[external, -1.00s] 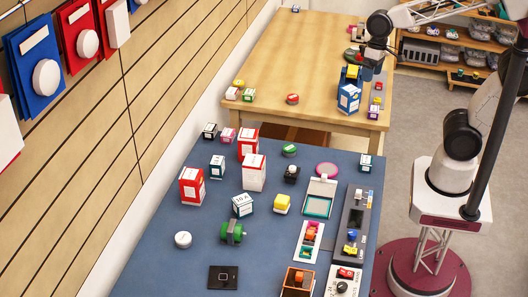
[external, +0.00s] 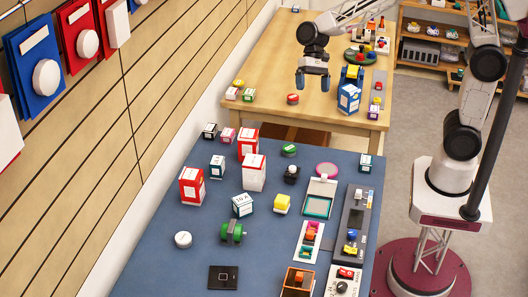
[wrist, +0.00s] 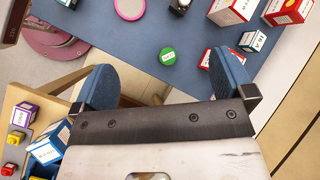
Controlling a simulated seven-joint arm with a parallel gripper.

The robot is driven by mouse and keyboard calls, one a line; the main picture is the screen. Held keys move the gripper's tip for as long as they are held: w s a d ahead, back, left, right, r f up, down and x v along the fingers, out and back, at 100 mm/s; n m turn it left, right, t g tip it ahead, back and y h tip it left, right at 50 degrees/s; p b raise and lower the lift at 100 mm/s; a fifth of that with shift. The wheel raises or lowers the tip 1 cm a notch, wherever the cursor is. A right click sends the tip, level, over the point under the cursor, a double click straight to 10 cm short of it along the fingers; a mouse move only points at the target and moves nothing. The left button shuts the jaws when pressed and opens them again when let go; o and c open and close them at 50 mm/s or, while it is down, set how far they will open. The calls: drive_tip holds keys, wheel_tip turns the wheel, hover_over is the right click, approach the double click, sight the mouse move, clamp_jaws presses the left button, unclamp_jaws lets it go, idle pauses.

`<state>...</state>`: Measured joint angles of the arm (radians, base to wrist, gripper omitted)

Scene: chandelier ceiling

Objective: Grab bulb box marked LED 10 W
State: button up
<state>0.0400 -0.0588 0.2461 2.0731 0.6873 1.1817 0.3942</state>
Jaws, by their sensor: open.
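My gripper (external: 312,82) is open and empty, high above the wooden table's near part. Its two blue fingers are spread in the wrist view (wrist: 165,82). No label reading LED 10 W is legible. Upright red-and-white boxes stand on the blue table: one at left (external: 192,187), one in the middle (external: 253,173), one behind it (external: 248,142). A blue-and-white box (external: 348,98) stands on the wooden table; it also shows in the wrist view (wrist: 47,146). A low white-and-teal box (external: 242,206) seems marked 10 A.
Small boxes stand near the back left of the blue table (external: 150,250), including a black-and-white one (external: 210,131). The middle of the wooden table (external: 300,50) is clear.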

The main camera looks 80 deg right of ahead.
drive_tip(key=w+a+f+m+y, duration=0.1)
drive_tip(key=w+f+m+y, duration=0.1)
drive_tip(key=w+f, duration=0.3)
drive_tip(key=w+a+f+m+y, duration=0.1)
drive_tip(key=w+f+m, duration=0.1)
drive_tip(key=w, duration=0.5)
drive_tip(key=m+y, duration=0.3)
drive_tip(key=m, duration=0.1)
approach(247, 145)
drive_tip(key=shift+d+r+t, duration=0.25)
drive_tip(key=shift+d+t, duration=0.05)
drive_tip(key=shift+d, duration=0.35)
drive_tip(key=shift+x, duration=1.3)
drive_tip(key=shift+s+a, duration=0.1)
drive_tip(key=shift+x, duration=2.5)
